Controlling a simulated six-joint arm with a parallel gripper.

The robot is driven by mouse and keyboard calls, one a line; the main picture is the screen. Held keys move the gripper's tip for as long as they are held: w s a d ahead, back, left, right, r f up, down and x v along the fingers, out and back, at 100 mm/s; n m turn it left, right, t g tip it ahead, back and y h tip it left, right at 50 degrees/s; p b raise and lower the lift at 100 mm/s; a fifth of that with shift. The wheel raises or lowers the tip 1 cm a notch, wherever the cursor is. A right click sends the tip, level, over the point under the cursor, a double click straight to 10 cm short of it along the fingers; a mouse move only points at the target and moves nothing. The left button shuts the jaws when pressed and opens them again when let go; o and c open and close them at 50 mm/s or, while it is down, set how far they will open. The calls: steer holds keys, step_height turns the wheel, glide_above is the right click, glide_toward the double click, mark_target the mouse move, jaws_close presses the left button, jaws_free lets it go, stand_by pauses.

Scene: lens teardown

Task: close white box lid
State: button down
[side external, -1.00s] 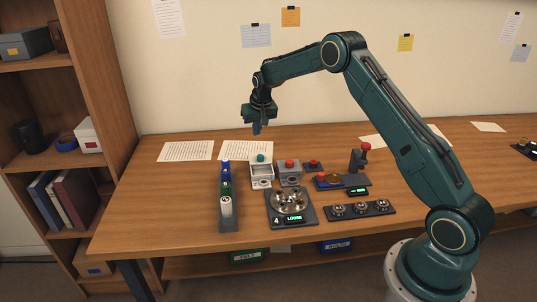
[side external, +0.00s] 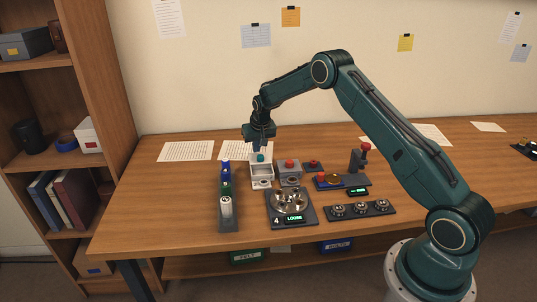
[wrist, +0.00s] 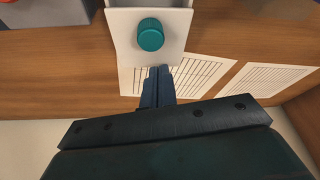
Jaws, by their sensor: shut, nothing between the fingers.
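The white box (side external: 262,182) stands near the middle of the table, with its inside showing from the front. Its lid (wrist: 130,40) is a white panel with a teal knob (wrist: 150,35), swung open at the back of the box. The teal knob also shows in the side view (side external: 261,158). My gripper (wrist: 158,72) is shut and empty, pointing down just behind the lid's outer edge. In the wrist view the fingertips are very close to that edge; whether they touch it I cannot tell. In the side view the fingertips are partly hidden behind the lid.
A grey box (side external: 290,177) with a red knob stands right beside the white box. A round metal device (side external: 289,203) is in front. Paper sheets (side external: 186,151) lie flat behind, where the table is clear.

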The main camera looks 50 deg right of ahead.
mark_target(261, 161)
steer(key=shift+s+a, duration=0.5)
steer(key=shift+s, duration=0.35)
steer(key=shift+s+a, duration=0.1)
steer(key=shift+s, duration=0.05)
steer(key=shift+s+a, duration=2.2)
steer(key=shift+a, duration=0.05)
steer(key=shift+s+a, duration=0.15)
steer(key=shift+s, duration=0.05)
steer(key=shift+f, duration=0.15)
